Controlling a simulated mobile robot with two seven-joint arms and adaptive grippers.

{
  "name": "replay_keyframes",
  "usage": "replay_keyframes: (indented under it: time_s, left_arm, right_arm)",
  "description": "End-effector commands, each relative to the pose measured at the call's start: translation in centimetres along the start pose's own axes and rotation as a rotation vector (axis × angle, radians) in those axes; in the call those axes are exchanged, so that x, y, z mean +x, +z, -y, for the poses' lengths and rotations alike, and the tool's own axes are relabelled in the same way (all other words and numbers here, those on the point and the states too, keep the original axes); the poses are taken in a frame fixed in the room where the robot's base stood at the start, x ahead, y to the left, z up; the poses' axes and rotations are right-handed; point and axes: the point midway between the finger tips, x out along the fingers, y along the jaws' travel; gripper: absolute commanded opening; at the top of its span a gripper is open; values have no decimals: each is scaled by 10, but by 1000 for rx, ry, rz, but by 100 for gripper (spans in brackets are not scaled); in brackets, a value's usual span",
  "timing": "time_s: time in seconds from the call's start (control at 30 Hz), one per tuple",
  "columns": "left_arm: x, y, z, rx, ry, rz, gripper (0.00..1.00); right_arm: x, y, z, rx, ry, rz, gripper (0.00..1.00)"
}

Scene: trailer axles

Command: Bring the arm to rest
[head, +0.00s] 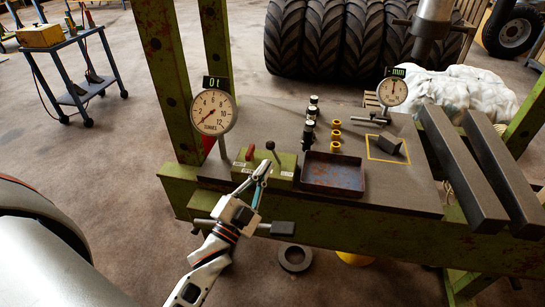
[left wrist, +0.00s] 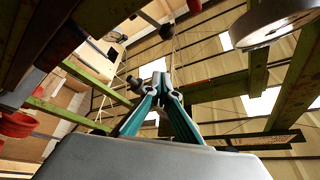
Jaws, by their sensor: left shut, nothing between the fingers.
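My left gripper (head: 262,172) is shut and empty. In the head view its tips are in front of the green control block (head: 285,172) at the bench's front edge, close to the block's levers; I cannot tell if they touch. In the left wrist view the teal-sided fingers of the gripper (left wrist: 161,82) meet and point up toward the roof beams. The control block carries a red lever (head: 250,152) and a black-knobbed lever (head: 270,146). My right gripper is not in view.
The bench (head: 420,196) holds a rusty tray (head: 333,173), black and yellow bushings (head: 335,135), and two dial gauges (head: 213,112) (head: 392,91). Green press posts (head: 165,75) rise beside the left gauge. Two dark beams (head: 470,170) lie at right. Floor at left is open before a blue trolley (head: 75,60).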

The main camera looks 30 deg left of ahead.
Motion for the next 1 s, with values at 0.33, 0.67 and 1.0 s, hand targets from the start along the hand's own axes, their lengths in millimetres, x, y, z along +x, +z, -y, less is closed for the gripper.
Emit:
replay_keyframes:
  time_s: [0.33, 0.67, 1.0]
  left_arm:
    - [-8, -1, 1, 0, -2, -1, 0]
    - [-8, 0, 1, 0, -1, 0, 0]
    - [-96, 24, -70, -299, 289, 312, 0]
  right_arm:
    - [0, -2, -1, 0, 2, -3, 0]
    - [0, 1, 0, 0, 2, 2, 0]
    - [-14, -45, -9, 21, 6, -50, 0]
